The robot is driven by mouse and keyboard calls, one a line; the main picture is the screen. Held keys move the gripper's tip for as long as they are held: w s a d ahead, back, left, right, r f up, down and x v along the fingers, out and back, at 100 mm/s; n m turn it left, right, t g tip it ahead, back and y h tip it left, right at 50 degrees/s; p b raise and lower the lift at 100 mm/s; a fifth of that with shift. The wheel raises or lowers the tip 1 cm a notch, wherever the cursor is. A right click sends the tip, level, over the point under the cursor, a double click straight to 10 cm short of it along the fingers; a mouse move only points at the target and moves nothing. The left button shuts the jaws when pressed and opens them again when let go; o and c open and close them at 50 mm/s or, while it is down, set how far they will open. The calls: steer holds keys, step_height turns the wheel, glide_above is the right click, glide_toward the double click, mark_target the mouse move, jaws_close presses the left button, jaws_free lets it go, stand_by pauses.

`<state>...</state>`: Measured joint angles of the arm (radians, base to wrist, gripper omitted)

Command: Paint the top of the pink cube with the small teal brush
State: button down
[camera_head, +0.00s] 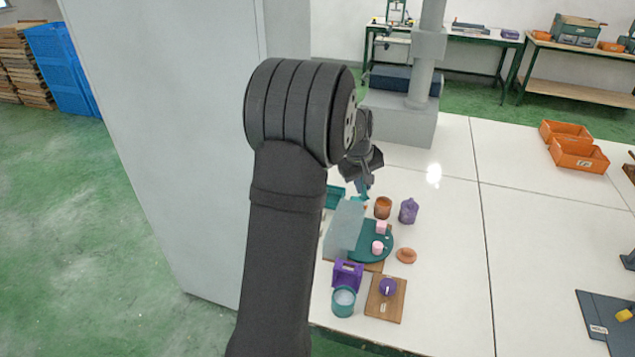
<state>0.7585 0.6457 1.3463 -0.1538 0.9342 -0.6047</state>
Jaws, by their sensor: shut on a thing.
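My gripper (365,172) hangs over the far part of the white table, pointing down. It is shut on a thin teal piece, which looks like the small teal brush (364,188); its lower end is near the brown cup, and I cannot tell whether it touches anything. A pink cube (381,226) sits on a round teal tray (386,250), below and a little right of the brush. A second small pink block (377,247) sits nearer on the same tray; its exact shape is too small to tell.
A grey-blue upright block (342,230) stands left of the tray. Brown cup (383,209) and purple bottle (408,211) stand behind it; an orange-brown ring (406,256) lies right. A purple holder (347,276), teal cup (343,301) and wooden board (383,308) are nearer.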

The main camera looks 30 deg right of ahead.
steer(key=s+d+f, duration=0.3)
steer(key=d, duration=0.1)
steer(key=shift+s+f, duration=0.3)
steer(key=shift+f, duration=0.05)
steer(key=shift+f, duration=0.5)
stand_by(1.3)
steer(key=shift+a, duration=0.1)
steer(key=shift+a, duration=0.25)
steer(key=shift+d, duration=0.1)
steer(key=shift+d, duration=0.6)
steer(key=shift+a, duration=0.1)
steer(key=shift+a, duration=0.55)
